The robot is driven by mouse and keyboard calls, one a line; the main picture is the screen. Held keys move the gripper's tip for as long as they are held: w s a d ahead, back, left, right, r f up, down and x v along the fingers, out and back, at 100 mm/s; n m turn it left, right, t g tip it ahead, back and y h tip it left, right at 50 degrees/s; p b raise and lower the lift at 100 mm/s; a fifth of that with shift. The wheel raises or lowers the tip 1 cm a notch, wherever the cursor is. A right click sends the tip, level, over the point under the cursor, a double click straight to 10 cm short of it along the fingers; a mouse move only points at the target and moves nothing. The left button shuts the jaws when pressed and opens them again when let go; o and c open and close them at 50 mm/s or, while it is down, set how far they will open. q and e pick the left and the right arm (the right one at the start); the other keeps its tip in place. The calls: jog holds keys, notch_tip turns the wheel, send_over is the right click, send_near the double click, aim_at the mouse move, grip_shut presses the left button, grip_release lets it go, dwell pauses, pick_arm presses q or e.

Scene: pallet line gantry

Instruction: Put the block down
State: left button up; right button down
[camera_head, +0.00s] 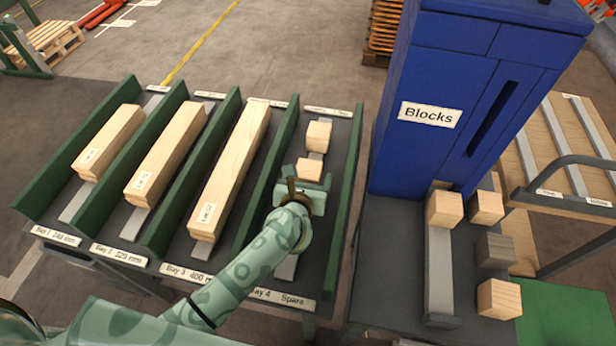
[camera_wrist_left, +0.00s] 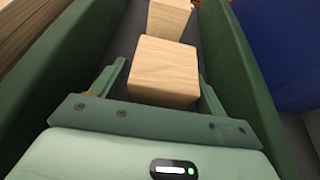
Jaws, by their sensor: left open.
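A light wooden block (camera_head: 309,170) lies in the Bay 4 Spare channel (camera_head: 337,188). My left gripper (camera_head: 308,184) is low in that channel at the block's near side. In the left wrist view the block (camera_wrist_left: 165,72) sits between the two open green fingers, with a small gap visible on the left; contact on the right is unclear. A second wooden block (camera_head: 318,136) rests just beyond it in the same channel, and also shows in the wrist view (camera_wrist_left: 169,17). My right gripper is not in view.
Green dividers (camera_head: 268,185) wall the channel. Bays 1 to 3 hold long timbers (camera_head: 232,170). A blue Blocks cabinet (camera_head: 425,150) stands to the right. Several loose blocks (camera_head: 445,209) sit on the grey table before it. The near part of Bay 4 is partly hidden by my arm.

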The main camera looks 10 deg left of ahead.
pick_arm(q)
jog(key=shift+r, duration=0.25)
jog(key=p+v, duration=0.3)
jog(key=v, duration=0.8)
jog(key=shift+s, duration=0.15)
jog(key=shift+s+r, duration=0.15)
jog(key=shift+s, duration=0.15)
jog(key=shift+o, duration=0.5)
